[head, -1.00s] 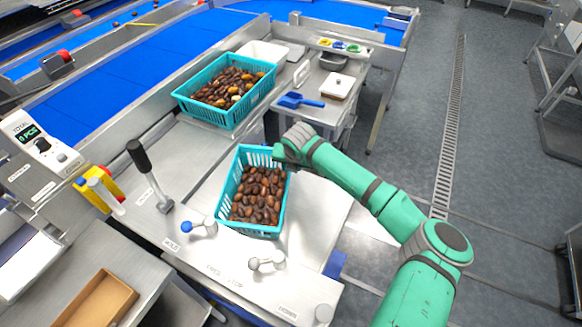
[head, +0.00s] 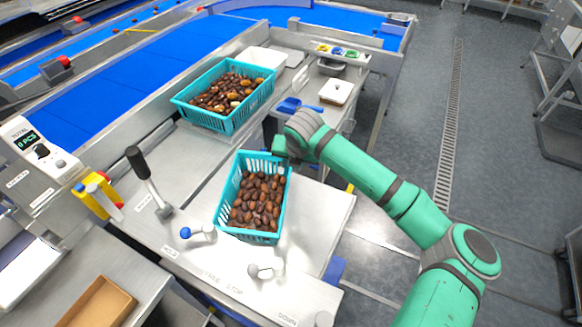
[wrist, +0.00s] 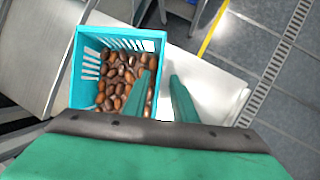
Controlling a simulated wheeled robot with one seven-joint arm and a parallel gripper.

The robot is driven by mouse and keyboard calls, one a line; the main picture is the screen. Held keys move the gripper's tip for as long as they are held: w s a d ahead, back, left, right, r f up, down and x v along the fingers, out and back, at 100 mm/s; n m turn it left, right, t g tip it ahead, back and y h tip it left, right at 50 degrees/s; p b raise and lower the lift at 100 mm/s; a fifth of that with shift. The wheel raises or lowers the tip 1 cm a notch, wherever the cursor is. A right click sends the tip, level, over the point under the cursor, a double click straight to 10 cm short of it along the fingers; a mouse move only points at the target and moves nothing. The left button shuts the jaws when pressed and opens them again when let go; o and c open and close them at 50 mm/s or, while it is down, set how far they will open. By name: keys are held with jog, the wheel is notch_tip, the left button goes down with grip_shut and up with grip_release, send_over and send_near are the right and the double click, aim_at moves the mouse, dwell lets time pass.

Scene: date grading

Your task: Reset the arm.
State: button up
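A teal slotted crate (head: 226,201) of brown dates (head: 257,201) stands on the steel bench in the head view. It also shows in the wrist view (wrist: 84,70). My gripper (head: 280,150) is at the crate's far right corner. In the wrist view my gripper (wrist: 163,77) has its two green fingers apart with a clear gap, one over the dates and one outside the right wall. Nothing is held between them. How high the fingertips are above the rim is hard to tell.
A second teal crate (head: 213,122) of dates stands farther back, beside the blue conveyor (head: 125,73). A black-handled lever (head: 143,172) stands left of the near crate.

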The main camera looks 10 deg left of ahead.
jog(key=shift+s+r, duration=0.2)
jog(key=shift+r, duration=0.15)
dwell(0.3)
